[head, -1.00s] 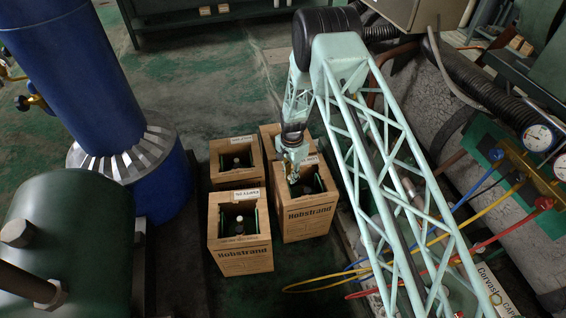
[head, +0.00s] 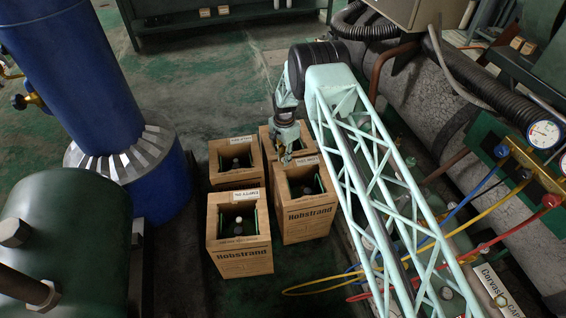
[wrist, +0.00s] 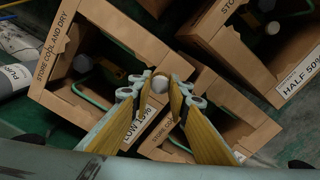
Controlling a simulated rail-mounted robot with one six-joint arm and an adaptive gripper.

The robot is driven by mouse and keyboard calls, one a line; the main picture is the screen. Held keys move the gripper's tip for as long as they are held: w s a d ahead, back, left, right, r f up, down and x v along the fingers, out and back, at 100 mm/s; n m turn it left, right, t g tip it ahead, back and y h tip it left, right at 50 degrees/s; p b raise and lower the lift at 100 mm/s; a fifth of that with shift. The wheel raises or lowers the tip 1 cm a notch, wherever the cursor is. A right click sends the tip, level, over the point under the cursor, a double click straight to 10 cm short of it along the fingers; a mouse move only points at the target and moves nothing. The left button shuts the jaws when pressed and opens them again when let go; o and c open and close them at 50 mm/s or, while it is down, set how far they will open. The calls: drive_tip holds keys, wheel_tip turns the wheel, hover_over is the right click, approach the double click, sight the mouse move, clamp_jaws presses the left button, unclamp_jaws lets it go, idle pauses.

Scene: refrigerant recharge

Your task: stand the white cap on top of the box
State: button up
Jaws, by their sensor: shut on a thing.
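My gripper (head: 285,157) hangs over the cluster of wooden boxes, near the back edge of the front-right box (head: 308,220). What is below the cap is hidden by the fingers. The front-left box (head: 238,260) is open-topped and holds a bottle with a white top (head: 239,219). The back-left box (head: 222,178) stands behind it. The back-right box (head: 265,135) is partly hidden by my arm. I cannot tell which box is meant.
In the wrist view, one box carries a "LOW 15%" label (wrist: 139,125) and another a "HALF 50%" label (wrist: 299,80). A blue cylinder (head: 85,75) and a green tank (head: 65,240) stand at left. Coloured hoses (head: 440,240) and gauges (head: 543,133) lie at right.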

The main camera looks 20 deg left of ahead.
drive_tip(key=shift+w+a, duration=0.55)
drive_tip(key=shift+w, duration=0.25)
drive_tip(key=shift+f, duration=0.1)
drive_tip(key=shift+f+b, duration=0.65)
drive_tip(key=shift+f, duration=1.05)
drive_tip(key=shift+f, duration=0.15)
drive_tip(key=o, duration=0.8)
drive_tip(key=shift+o, duration=0.2)
wheel_tip(320, 180, up, 12)
drive_tip(key=p, duration=0.2)
drive_tip(key=shift+d+r, duration=0.1)
drive_tip(key=shift+r, duration=0.15)
